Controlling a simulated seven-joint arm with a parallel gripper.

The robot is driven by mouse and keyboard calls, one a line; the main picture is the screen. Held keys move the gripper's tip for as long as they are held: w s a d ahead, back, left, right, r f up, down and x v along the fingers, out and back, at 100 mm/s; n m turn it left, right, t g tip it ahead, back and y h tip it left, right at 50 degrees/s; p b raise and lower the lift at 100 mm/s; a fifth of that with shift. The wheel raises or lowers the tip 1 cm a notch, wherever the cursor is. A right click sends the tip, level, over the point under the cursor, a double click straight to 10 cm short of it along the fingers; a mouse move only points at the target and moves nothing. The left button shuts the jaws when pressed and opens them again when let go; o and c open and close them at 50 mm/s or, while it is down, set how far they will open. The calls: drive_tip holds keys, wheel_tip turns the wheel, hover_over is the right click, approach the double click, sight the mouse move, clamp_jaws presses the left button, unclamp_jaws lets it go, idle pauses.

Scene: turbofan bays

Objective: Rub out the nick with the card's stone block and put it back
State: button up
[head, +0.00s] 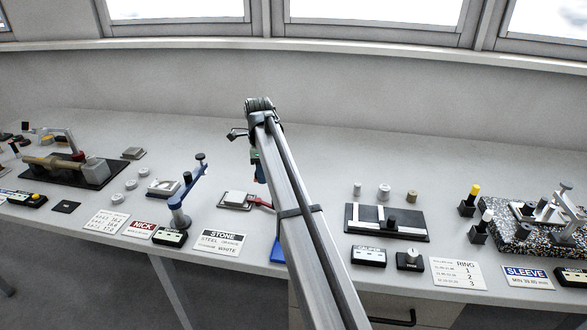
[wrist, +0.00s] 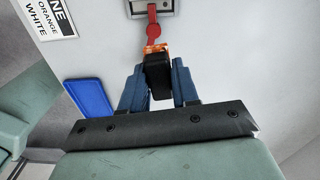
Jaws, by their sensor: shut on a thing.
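My gripper (wrist: 157,72) has blue fingers shut on a black block with an orange end (wrist: 157,48), which I take for a stone block. In the head view my arm hides the block, and only a bit of a blue finger (head: 260,173) shows. The stone card (head: 219,242) lies at the front of the bench. Its line for steel is too small there, but in the wrist view the card (wrist: 50,17) shows the words ORANGE and WHITE. The nick card (head: 139,229) lies left of it. I cannot make out the nick itself.
A red tab (wrist: 153,25) sticks out from a grey metal piece (wrist: 152,7) just beyond the held block. A blue pad (wrist: 89,98) lies left of my gripper. A blue stand (head: 180,205) rises at the left; a black fixture (head: 388,222) stands right of my arm.

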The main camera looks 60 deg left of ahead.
approach(236, 196)
drive_tip(key=w+d, duration=0.1)
drive_tip(key=d, duration=0.1)
drive_tip(key=shift+w+a+r+m, duration=0.15)
drive_tip(key=shift+w+a+m, duration=0.05)
drive_tip(key=shift+m, duration=0.7)
drive_tip(key=shift+f, duration=0.2)
drive_tip(key=shift+f, duration=2.9)
drive_tip(key=shift+f, duration=0.45)
drive_tip(key=shift+s+a, duration=0.8)
